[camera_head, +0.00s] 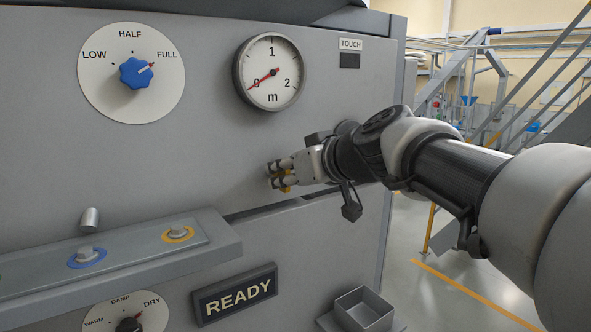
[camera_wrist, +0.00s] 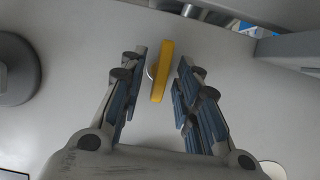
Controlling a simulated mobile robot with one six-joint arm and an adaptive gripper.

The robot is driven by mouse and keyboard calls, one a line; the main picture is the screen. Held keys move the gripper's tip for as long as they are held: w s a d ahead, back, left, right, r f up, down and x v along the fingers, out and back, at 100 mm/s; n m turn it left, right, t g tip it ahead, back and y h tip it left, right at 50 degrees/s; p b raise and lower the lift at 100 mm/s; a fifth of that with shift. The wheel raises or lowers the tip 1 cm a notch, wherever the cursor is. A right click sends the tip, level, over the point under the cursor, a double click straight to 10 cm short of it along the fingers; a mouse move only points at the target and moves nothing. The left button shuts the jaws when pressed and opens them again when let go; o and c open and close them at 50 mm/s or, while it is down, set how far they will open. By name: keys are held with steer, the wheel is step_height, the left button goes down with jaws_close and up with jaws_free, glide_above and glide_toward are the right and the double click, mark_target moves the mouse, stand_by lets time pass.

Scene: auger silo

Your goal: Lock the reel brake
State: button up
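My gripper (camera_head: 280,175) is at the grey panel front, below the round gauge. In the wrist view the fingers (camera_wrist: 158,88) are open, one on each side of a narrow yellow part (camera_wrist: 163,72). Gaps show between the yellow part and both fingers. In the head view only a little of this yellow part (camera_head: 285,188) shows at the fingertips; the fingers hide the rest. No label names the reel brake, so I cannot tell from the pictures whether the yellow part belongs to it.
A blue knob (camera_head: 136,73) points towards FULL. The gauge (camera_head: 269,72) needle is near 0. A ledge (camera_head: 130,262) with blue-ringed and yellow-ringed buttons juts out lower left. A READY sign (camera_head: 236,294) and open box (camera_head: 363,309) are below. Floor at right is open.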

steer(key=shift+w+a+f, duration=0.25)
steer(key=shift+w+a, duration=0.05)
steer(key=shift+w, duration=0.15)
steer(key=shift+c, duration=0.5)
jaws_close()
